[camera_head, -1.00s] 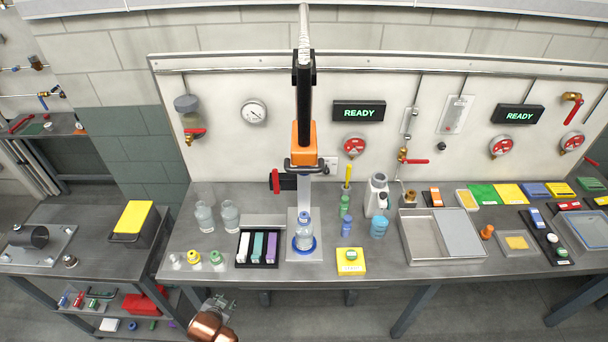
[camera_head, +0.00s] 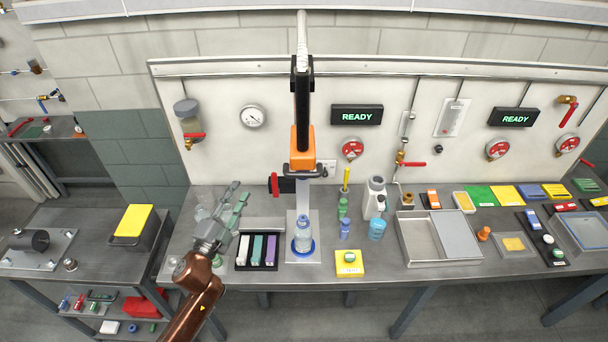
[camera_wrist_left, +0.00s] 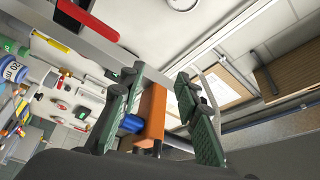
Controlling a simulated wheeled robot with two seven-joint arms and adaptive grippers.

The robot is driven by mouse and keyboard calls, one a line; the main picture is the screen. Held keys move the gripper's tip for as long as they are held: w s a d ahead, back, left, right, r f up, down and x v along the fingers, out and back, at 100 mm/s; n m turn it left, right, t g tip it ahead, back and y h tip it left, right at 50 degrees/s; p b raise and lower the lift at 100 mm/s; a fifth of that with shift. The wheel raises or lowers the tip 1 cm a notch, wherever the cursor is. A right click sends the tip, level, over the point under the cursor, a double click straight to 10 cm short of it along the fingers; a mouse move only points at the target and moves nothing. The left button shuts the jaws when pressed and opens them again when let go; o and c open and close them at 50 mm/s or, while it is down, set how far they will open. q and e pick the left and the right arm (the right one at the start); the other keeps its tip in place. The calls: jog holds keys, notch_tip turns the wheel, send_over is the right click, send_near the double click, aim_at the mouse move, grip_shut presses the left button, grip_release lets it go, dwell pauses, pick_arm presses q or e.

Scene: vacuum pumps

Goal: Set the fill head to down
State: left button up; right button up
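The fill head (camera_head: 303,150) is an orange block on a black vertical column, with a dark handle bar at its lower edge. It sits raised above a clear bottle (camera_head: 302,236) standing on a blue ring on the stand's base. My left gripper (camera_head: 238,194) is open and empty, to the left of the stand and apart from it, over the left part of the bench. In the left wrist view the orange head (camera_wrist_left: 151,115) shows between the green fingers of my left gripper (camera_wrist_left: 160,90), farther off. My right gripper is not in view.
A black tray (camera_head: 243,264) of colored blocks lies below right of my left gripper. A red-handled valve (camera_head: 275,183) sticks out left of the stand. Small bottles (camera_head: 376,228) and a yellow block (camera_head: 349,268) stand to its right. A metal tray (camera_head: 405,250) is farther right.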

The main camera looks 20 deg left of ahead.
pick_arm(q)
jog(key=d+r+m+g+h, duration=0.1)
jog(key=d+r+m+h, duration=0.65)
jog(key=m+h, duration=0.2)
jog(key=m+g+h, duration=0.5)
jog(key=m+g, duration=0.2)
jog(key=m, duration=0.4)
send_near(299, 174)
jog(key=f+x, duration=0.1)
jog(key=x, duration=0.3)
jog(key=p+x, duration=0.2)
jog(key=x, duration=0.4)
jog(key=shift+r+p, duration=0.1)
jog(key=shift+p, duration=0.2)
jog(key=shift+w+d, duration=0.4)
jog(key=shift+d, duration=0.15)
jog(key=shift+c, duration=0.2)
grip_shut()
